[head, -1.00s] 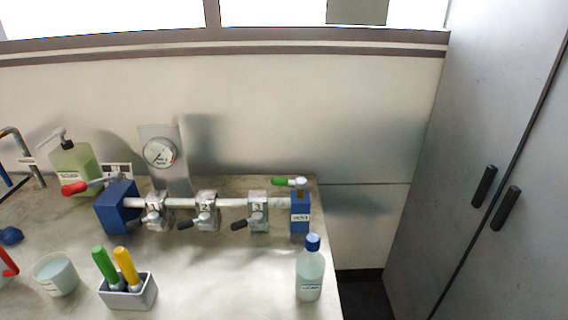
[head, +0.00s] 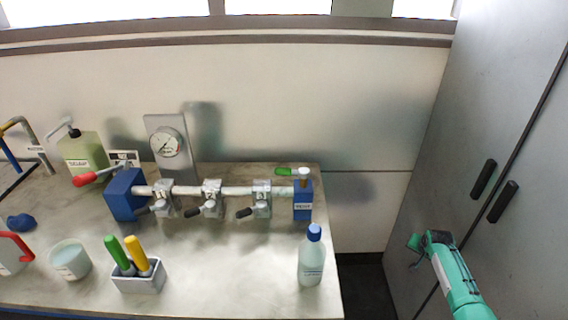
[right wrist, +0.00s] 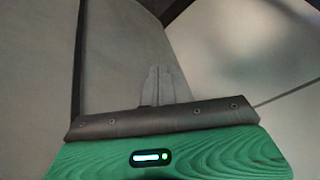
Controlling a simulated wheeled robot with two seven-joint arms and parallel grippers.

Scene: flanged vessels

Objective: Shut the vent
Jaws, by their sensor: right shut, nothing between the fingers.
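The vent appears to be the small valve on top of the blue end block (head: 302,202) at the right end of the pipe manifold, though the block's label is too small to read surely. Its green lever (head: 286,171) points left, roughly in line with the pipe. My right gripper (head: 414,244) is in the head view at the right, in front of the grey cabinet and well apart from the valve. Its fingers (right wrist: 160,86) are together and empty in the right wrist view. My left gripper is not in view.
The pipe carries several black-levered valves (head: 210,200) and a red lever (head: 85,180) at its left end. A gauge (head: 166,142) stands behind. A blue-capped bottle (head: 312,262) stands before the end block. A holder (head: 140,278) with green and yellow handles is front left.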

